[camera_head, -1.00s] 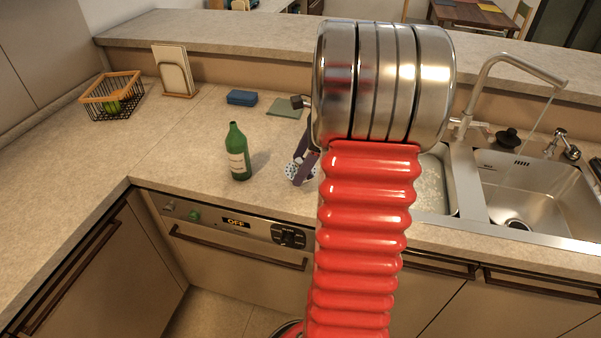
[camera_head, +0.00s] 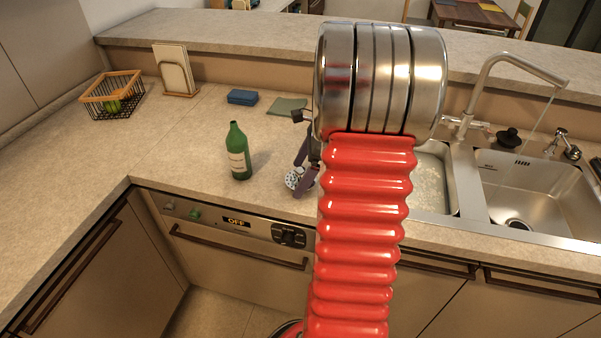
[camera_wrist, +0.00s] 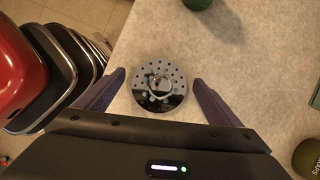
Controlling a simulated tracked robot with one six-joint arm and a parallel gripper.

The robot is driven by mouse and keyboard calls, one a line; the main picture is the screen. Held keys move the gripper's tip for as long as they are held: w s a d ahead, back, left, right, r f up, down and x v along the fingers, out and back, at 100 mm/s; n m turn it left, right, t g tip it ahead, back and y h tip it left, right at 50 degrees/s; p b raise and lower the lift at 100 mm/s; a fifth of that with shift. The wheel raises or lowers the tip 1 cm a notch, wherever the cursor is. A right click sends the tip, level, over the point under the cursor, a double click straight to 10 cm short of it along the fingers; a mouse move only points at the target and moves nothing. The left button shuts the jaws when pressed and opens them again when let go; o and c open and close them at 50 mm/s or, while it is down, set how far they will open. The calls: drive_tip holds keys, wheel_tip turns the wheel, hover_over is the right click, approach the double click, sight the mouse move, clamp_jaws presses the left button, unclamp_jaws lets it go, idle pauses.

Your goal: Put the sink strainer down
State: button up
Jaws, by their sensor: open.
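The sink strainer (camera_wrist: 160,87) is a round, shiny metal disc with small holes and a raised centre knob. In the wrist view it lies on the pale countertop between the spread fingers of my gripper (camera_wrist: 158,90), with clear space on both sides. My gripper is open. In the head view the strainer (camera_head: 293,180) shows as a small perforated piece by the purple fingers of my gripper (camera_head: 300,176), left of my red arm. My arm hides part of the gripper and the strainer there.
A green bottle (camera_head: 238,152) stands just left of the strainer. A blue sponge (camera_head: 242,97) and a grey-green cloth (camera_head: 287,106) lie behind. A wire basket (camera_head: 112,96) is far left; the sink (camera_head: 530,192) is right. The counter's front edge is close.

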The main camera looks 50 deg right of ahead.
drive_tip(key=v, duration=1.2)
drive_tip(key=shift+r, duration=0.15)
idle(0.6)
drive_tip(key=w+a+r+n+h, duration=0.1)
drive_tip(key=w+a+r+n, duration=0.15)
drive_tip(key=a+n, duration=0.6)
drive_tip(key=s+a+n+t+h, duration=0.1)
drive_tip(key=s+a+n, duration=0.3)
drive_tip(key=a+n, duration=0.5)
drive_tip(key=s+a+n+t+h, duration=0.1)
drive_tip(key=s+a+n, duration=0.4)
drive_tip(key=a+n, duration=0.5)
drive_tip(key=a, duration=0.9)
drive_tip(key=shift+a+f, duration=0.2)
drive_tip(key=shift+f, duration=0.05)
drive_tip(key=shift+c, duration=0.2)
